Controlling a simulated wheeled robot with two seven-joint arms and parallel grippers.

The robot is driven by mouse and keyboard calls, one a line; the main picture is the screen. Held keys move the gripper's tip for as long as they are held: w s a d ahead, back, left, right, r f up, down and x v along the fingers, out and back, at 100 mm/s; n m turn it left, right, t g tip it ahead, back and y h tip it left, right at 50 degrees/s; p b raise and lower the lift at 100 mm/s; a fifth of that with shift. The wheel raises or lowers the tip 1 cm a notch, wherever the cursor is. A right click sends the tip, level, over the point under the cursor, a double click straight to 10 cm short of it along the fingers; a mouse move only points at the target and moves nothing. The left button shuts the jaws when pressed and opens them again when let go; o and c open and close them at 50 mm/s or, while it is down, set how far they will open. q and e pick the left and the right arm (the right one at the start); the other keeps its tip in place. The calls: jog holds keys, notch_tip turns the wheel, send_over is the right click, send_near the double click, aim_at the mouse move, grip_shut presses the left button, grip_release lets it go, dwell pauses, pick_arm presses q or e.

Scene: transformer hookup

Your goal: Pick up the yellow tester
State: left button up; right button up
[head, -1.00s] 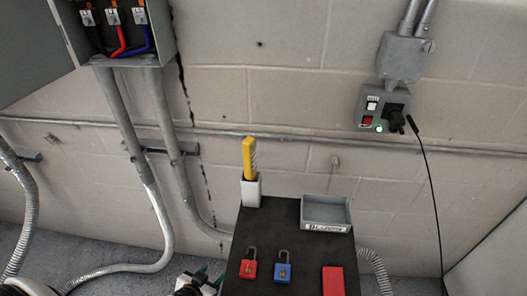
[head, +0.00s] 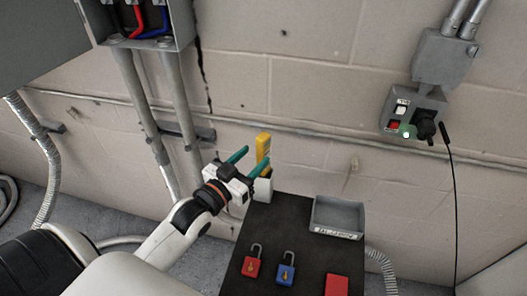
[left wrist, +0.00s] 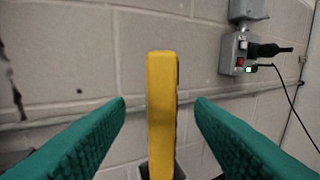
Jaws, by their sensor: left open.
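The yellow tester (head: 263,146) stands upright in a white holder (head: 262,190) at the back left corner of the dark table. In the left wrist view the yellow tester (left wrist: 161,115) rises between two green fingers. My left gripper (head: 248,162) is open, its fingers apart on either side of the tester, with a gap showing on both sides. The wrist view does not show clearly how far the fingertips reach past it. The lower part of the tester is hidden in the holder. My right gripper is not in view.
On the dark table (head: 310,257) lie a red padlock (head: 252,266), a blue padlock (head: 286,272), a red block (head: 337,285) and a grey tray (head: 338,215). A wall box with a black plug (head: 425,128) is at the right. An open electrical cabinet (head: 178,20) hangs at upper left.

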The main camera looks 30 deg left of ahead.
aim_at(268, 146)
pick_arm(q)
jog(key=shift+w+d, duration=0.15)
jog(key=shift+w, duration=0.7)
jog(key=w, duration=0.1)
jog(key=w+p, duration=0.1)
jog(key=w, duration=0.1)
jog(key=w+p, duration=0.1)
jog(key=shift+w+d+f, duration=0.1)
jog(key=shift+w+d, duration=0.25)
jog(key=shift+d, duration=0.05)
jog(key=shift+w+f, duration=0.15)
jog(key=shift+w, duration=0.1)
jog(key=shift+s, duration=0.15)
jog(key=shift+c, duration=0.7)
grip_shut()
